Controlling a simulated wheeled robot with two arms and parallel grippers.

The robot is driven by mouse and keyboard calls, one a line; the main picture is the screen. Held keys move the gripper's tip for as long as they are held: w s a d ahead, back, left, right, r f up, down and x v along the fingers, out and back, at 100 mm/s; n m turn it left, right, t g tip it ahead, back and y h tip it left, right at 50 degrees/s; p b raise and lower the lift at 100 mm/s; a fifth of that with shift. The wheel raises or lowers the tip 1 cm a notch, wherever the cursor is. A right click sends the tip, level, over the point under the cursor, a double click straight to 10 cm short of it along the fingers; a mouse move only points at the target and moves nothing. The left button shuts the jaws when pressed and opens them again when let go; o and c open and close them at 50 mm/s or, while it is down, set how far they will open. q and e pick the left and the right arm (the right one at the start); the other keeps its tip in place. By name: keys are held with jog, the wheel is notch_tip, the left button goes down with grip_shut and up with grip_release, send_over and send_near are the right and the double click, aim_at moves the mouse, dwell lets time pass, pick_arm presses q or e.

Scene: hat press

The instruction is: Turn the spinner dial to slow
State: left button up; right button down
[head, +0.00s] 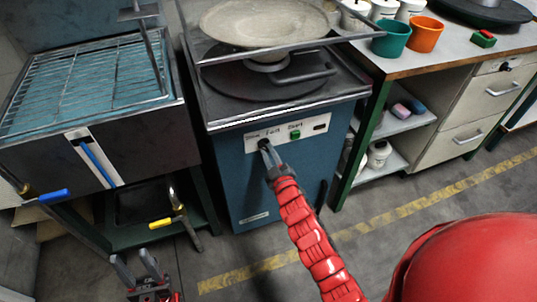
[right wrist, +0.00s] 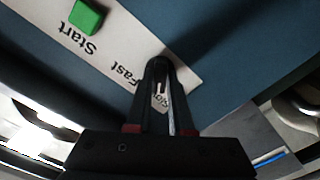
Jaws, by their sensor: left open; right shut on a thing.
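The spinner dial is on the white label panel (head: 284,133) on the front of the blue spinner cabinet (head: 250,180). My right gripper (head: 266,147) reaches up to the panel and is shut on the dial. In the right wrist view the dark dial (right wrist: 159,72) sits between the fingertips, near the word "Fast", and part of the "Slow" word shows between the fingers. The dial's exact pointing is hard to tell. My left gripper (head: 136,268) is open and empty, low at the bottom left.
A metal-grid station (head: 85,75) with blue and yellow handled valves stands on the left. On the right, a workbench (head: 440,50) holds a teal pot (head: 391,40), an orange pot (head: 425,36) and white tubs. The floor in front is clear.

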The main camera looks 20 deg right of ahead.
jog(key=shift+f+n, duration=0.1)
jog(key=shift+n, duration=0.3)
jog(key=c, duration=0.8)
grip_release()
jog(key=s+p, duration=0.1)
jog(key=s, duration=1.6)
jog(key=shift+s+d, duration=0.25)
jog(key=shift+d, duration=0.05)
